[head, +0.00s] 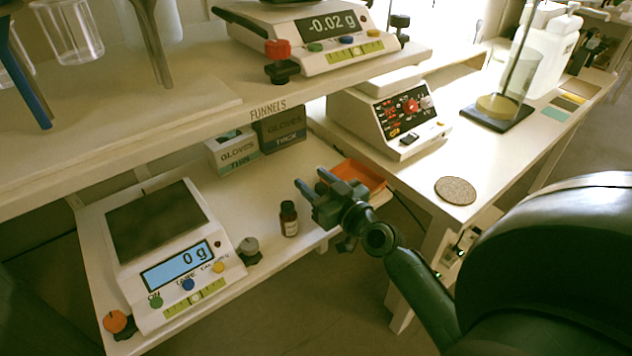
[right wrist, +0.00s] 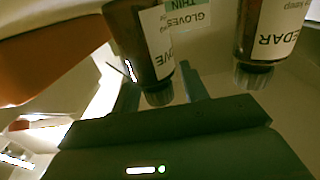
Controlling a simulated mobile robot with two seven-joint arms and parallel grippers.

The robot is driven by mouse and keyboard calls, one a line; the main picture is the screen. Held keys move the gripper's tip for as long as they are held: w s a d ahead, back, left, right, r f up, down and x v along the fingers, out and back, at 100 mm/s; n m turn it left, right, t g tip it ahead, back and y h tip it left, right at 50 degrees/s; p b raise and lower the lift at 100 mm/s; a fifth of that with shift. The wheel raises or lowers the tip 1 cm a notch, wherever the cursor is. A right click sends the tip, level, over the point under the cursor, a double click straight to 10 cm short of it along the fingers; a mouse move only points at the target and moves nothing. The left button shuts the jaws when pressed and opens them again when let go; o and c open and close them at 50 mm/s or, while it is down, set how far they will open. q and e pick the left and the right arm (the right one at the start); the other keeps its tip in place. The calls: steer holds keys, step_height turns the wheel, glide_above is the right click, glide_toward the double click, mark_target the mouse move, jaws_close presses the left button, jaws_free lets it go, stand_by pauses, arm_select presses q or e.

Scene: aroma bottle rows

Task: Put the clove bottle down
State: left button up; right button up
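The clove bottle (right wrist: 140,45) is brown with a white label, partly cut off, that ends in "OVE". It shows in the right wrist view with its cap between the fingers of my right gripper (right wrist: 160,85). In the head view my right gripper (head: 314,183) is low over the lower shelf, its fingers apart; I cannot pick out the clove bottle there. Whether the fingers touch it is unclear. The cedar bottle (right wrist: 270,30) stands beside it in the wrist view. One brown bottle (head: 289,218) stands upright on the shelf, left of the gripper. My left gripper is out of view.
A scale (head: 160,250) reading 0 g stands left on the lower shelf (head: 262,195). Glove boxes (head: 233,150) stand behind. An orange tray (head: 360,176) is just right of the gripper. The upper shelf (head: 200,115) overhangs the back. The lower shelf's front edge is close.

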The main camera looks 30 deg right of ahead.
steer(key=shift+s, duration=0.1)
steer(key=s+b, duration=0.2)
steer(key=s, duration=0.9)
steer(key=s+a+f+n+g+y, duration=0.1)
steer(key=s+a, duration=0.3)
steer(key=a, duration=0.4)
steer(key=s+a+f+n+g+y, duration=0.1)
steer(key=s+a+f+g+y, duration=0.1)
steer(key=a, duration=0.7)
steer(key=shift+s+f+g, duration=0.45)
steer(key=shift+s+g, duration=0.15)
steer(key=shift+s, duration=0.6)
